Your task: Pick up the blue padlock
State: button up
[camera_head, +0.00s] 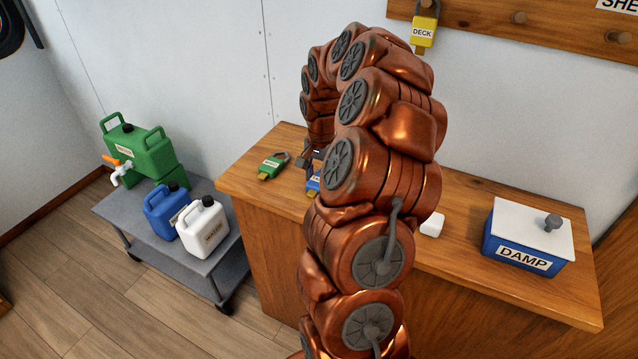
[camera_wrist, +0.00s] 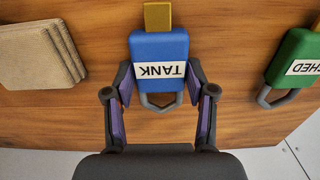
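The blue padlock (camera_wrist: 158,47) lies flat on the wooden counter, with a white label reading TANK upside down in the wrist view. Its grey shackle points toward my gripper (camera_wrist: 160,82) and its brass end points away. My gripper is open, with one finger on each side of the lower part of the padlock body. Narrow gaps seem to show, but contact is hard to judge. In the head view, only a bit of the blue padlock (camera_head: 313,184) shows beside my arm, and my gripper is mostly hidden.
A green padlock (camera_wrist: 297,62) lies to the right in the wrist view. A beige stack (camera_wrist: 40,55) lies to the left. The counter (camera_head: 470,200) also holds a white block (camera_head: 432,225) and a blue DAMP box (camera_head: 515,262). A yellow padlock (camera_head: 423,32) hangs on the rack.

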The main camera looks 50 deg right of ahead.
jog(key=c, duration=0.6)
jog(key=shift+r, duration=0.1)
